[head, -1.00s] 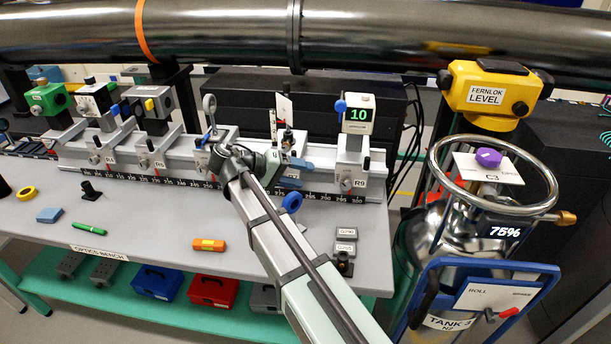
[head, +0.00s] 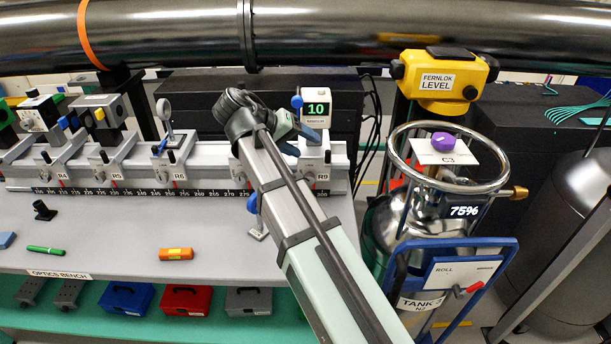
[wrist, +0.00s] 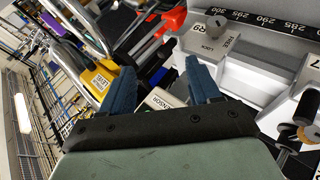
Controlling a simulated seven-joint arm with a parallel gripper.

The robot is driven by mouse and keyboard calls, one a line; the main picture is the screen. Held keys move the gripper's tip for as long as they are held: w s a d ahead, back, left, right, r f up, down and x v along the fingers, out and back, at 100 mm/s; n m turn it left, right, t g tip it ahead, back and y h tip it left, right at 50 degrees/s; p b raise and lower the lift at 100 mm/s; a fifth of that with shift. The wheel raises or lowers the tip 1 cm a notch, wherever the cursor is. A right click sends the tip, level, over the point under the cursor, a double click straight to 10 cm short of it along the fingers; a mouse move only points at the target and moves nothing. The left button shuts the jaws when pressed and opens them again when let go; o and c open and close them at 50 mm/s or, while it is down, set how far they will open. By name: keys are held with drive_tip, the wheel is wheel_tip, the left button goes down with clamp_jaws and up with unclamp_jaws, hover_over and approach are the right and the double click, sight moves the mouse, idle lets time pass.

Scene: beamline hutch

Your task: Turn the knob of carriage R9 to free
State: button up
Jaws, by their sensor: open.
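Carriage R9 (head: 313,153) stands at the right end of the bench rail, under a box with a green "10" display. Its label R9 shows below, but its knob is hard to make out in the head view. My gripper (head: 299,141) is open and empty, with blue fingers in front of carriage R9. In the wrist view my gripper (wrist: 163,88) is apart from the knob, which lies beyond and right of the fingertips.
Carriage R6 (head: 176,160) and others stand to the left along the rail (head: 215,178). A tank with a ring handle (head: 400,165) and a yellow level (head: 443,80) stand at the right. A large dark pipe (head: 330,38) runs overhead. The bench front (head: 110,220) is mostly clear.

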sight(306, 176)
drive_tip(key=a+f+y, duration=0.3)
drive_tip(key=a+y, duration=0.1)
drive_tip(key=shift+n, duration=0.3)
drive_tip(key=x, duration=1.3)
drive_tip(key=c, duration=1)
drive_tip(key=shift+c, duration=0.2)
drive_tip(key=shift+a+f, duration=0.1)
drive_tip(key=h, duration=0.3)
drive_tip(key=shift+a+f+n+t, duration=0.2)
drive_tip(key=shift+a+n+t, duration=0.1)
drive_tip(key=shift+n, duration=0.1)
drive_tip(key=shift+f+n+h, duration=0.2)
drive_tip(key=shift+n+h, duration=0.3)
drive_tip(key=shift+h, duration=1.4)
drive_tip(key=shift+t, duration=0.3)
